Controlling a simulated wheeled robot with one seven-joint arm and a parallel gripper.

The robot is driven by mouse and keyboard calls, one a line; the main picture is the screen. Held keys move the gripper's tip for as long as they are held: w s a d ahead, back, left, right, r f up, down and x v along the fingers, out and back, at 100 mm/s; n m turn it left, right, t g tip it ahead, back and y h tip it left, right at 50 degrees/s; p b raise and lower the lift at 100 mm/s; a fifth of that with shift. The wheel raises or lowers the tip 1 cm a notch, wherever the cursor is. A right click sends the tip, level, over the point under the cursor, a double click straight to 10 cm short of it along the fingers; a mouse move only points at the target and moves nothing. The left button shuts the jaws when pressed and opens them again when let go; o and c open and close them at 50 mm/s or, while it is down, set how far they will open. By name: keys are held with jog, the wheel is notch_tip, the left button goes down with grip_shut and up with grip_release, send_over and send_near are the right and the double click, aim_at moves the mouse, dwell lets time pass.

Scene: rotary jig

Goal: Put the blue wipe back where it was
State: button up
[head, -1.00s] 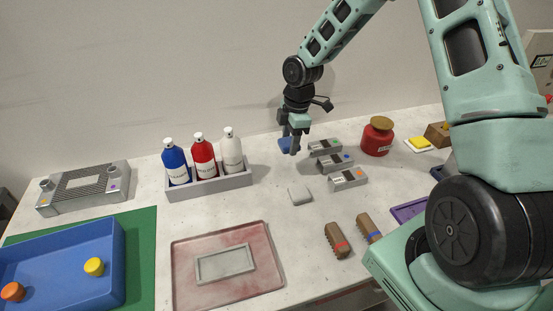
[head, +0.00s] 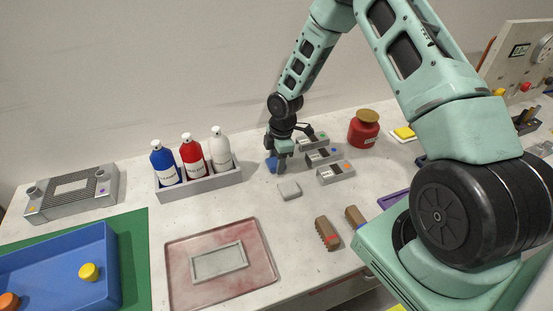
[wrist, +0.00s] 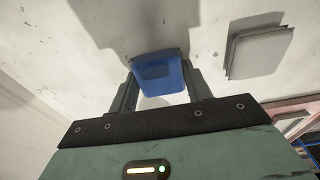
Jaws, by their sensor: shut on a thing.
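My gripper (head: 277,163) is shut on the blue wipe (head: 271,163), low over the white table near the back wall. In the wrist view the blue wipe (wrist: 158,75) sits between the two fingers, and a shadow falls on the table beyond it. Whether the wipe touches the table is hard to tell. A pale grey wipe-like pad (head: 289,190) lies flat on the table just in front of my gripper. It also shows in the wrist view (wrist: 258,52), to the right of the blue wipe.
Several grey dispensers (head: 334,172) stand close to the right of my gripper. A grey rack (head: 205,185) with blue, red and white bottles stands to the left. A red jar (head: 364,131) is behind at right. A pinkish tray (head: 180,280) and brown brushes (head: 326,233) lie in front.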

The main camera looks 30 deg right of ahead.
jog(key=shift+f, duration=0.15)
jog(key=o, duration=1.1)
